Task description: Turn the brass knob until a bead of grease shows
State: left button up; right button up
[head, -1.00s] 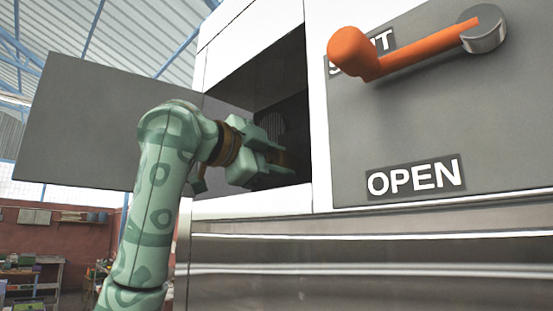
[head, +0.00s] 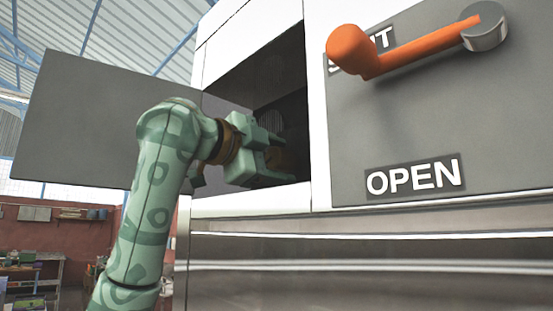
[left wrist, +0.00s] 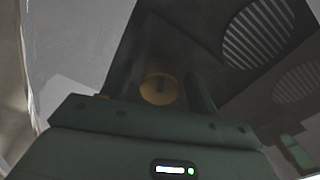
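The brass knob (left wrist: 158,88) shows in the left wrist view as a dull yellow round piece with a dark slot, inside the dark recess (head: 292,95) of the machine. My left gripper (head: 283,161) reaches into this recess in the head view. Its fingers are open, one on each side of the knob in the left wrist view, with gaps visible. In the head view the knob is only a dim brownish shape by the fingertips. I cannot make out a bead of grease. My right gripper is not in view.
A grey door panel (head: 100,125) stands open to the left of the recess, behind my left arm. An orange lever (head: 415,50) on the front panel points towards the SHUT label, above the OPEN label (head: 415,180). Round louvred vents (left wrist: 258,35) are inside the recess.

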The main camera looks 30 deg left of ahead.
pick_arm(q)
jog(key=shift+s+a, duration=0.15)
jog(key=shift+s, duration=0.2)
jog(key=b+v, duration=0.5)
jog(key=v, duration=1)
jog(key=shift+s+b, duration=0.3)
jog(key=shift+b, duration=0.1)
